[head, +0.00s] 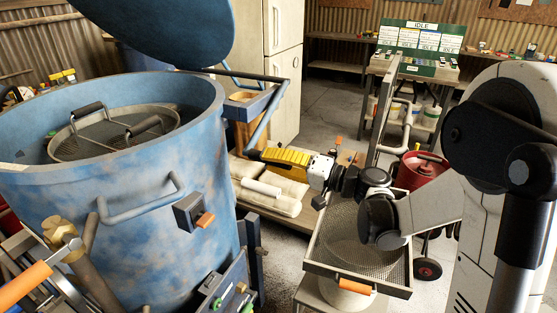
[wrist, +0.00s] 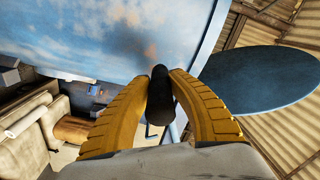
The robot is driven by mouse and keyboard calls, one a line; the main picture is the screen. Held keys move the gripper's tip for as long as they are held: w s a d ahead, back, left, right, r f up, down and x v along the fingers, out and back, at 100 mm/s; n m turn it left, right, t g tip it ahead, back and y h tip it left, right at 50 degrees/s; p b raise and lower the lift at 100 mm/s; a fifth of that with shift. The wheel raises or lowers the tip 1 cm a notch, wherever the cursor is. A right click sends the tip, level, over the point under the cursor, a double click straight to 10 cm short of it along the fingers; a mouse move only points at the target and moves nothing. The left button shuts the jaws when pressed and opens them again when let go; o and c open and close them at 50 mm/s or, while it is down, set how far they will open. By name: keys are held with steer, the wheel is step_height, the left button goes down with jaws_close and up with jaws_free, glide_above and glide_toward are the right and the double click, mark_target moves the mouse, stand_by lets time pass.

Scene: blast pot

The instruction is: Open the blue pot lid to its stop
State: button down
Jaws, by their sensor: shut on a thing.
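The big blue pot (head: 110,220) stands at the left in the head view. Its wall also fills the upper part of the wrist view (wrist: 120,35). The round blue lid (head: 160,25) is raised and tilted above the pot; its upper part is cut off by the frame. The lid also shows at the right of the wrist view (wrist: 260,75). A bent lever bar (head: 269,120) runs from the lid side down to my gripper (head: 260,154). My yellow fingers are shut on the black grip of this lever (wrist: 159,90), right of the pot.
A round screen (head: 85,150) with black handles sits inside the pot. A mesh tray (head: 335,240) lies under my arm. Pale sacks (head: 265,200) and a red canister (head: 422,170) stand nearby. A fridge (head: 282,40) and workbench are behind; bare floor shows between.

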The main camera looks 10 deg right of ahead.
step_height(320, 180, up, 23)
steer(key=m+p, duration=0.8)
steer(key=p, duration=0.5)
steer(key=shift+s+a, duration=0.2)
steer(key=shift+s, duration=0.05)
steer(key=shift+f, duration=0.1)
steer(key=c, duration=1.2)
jaws_free()
steer(key=shift+a, duration=0.15)
steer(key=shift+d, duration=0.2)
